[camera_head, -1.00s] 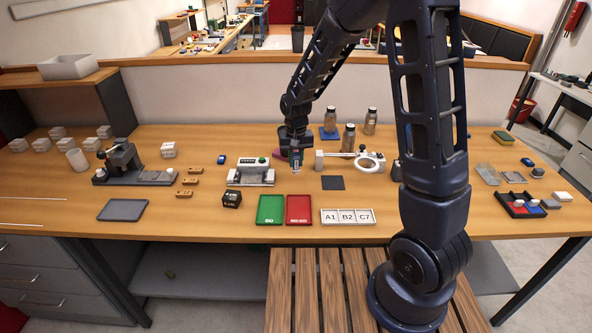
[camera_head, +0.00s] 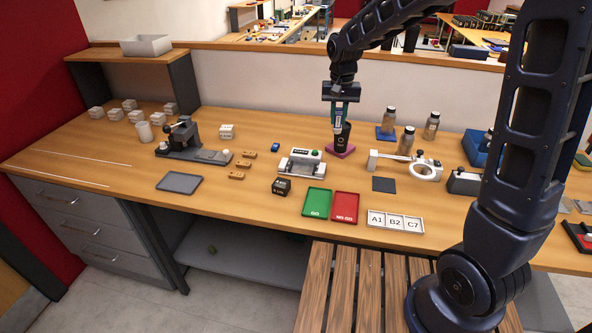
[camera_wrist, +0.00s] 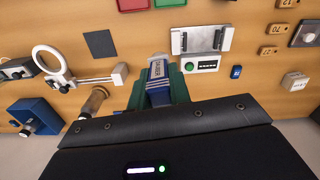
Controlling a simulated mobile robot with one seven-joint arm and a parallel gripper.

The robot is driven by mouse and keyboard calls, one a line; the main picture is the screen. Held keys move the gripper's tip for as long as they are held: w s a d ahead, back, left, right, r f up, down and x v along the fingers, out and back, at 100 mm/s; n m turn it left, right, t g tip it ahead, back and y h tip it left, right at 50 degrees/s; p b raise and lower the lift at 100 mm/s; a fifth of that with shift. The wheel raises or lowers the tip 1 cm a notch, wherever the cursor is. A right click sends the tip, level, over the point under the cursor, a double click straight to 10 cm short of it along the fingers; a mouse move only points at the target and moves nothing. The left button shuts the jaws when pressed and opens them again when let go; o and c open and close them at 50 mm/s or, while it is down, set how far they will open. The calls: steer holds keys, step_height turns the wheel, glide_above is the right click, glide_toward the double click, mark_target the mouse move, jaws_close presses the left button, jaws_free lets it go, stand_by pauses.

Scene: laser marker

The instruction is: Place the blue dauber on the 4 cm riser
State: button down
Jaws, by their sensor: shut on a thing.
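My gripper (camera_head: 338,118) is shut on the blue dauber (camera_wrist: 157,88), which has a blue and white body and reads DAUBER in the wrist view. Green finger parts flank it there. In the head view it hangs in front of or above a dark cylinder (camera_head: 342,136) on a magenta pad (camera_head: 342,151); whether they touch is unclear. No block is legibly marked as the 4 cm riser. A black block (camera_head: 281,187) with small white lettering stands left of the green tray.
A white-grey fixture (camera_head: 301,163) stands left of the magenta pad, and a ring stand (camera_head: 423,172) to its right. Bottles (camera_head: 406,140) stand behind. Green (camera_head: 316,202) and red (camera_head: 345,206) trays lie in front. Free wood lies around the grey tray (camera_head: 179,182).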

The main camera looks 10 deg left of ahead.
steer(key=s+a+r+m, duration=0.15)
steer(key=s+a, duration=0.25)
steer(key=a, duration=0.4)
steer(key=s+a+r, duration=0.2)
steer(key=s+a, duration=0.3)
steer(key=a, duration=0.4)
glide_above(281, 182)
step_height(281, 182, down, 20)
steer(key=shift+s+f, duration=0.1)
steer(key=shift+f, duration=0.05)
steer(key=shift+f, duration=0.1)
steer(key=c, duration=1.3)
jaws_free()
step_height(281, 182, up, 12)
steer(key=shift+d+r, duration=0.1)
steer(key=shift+r, duration=0.1)
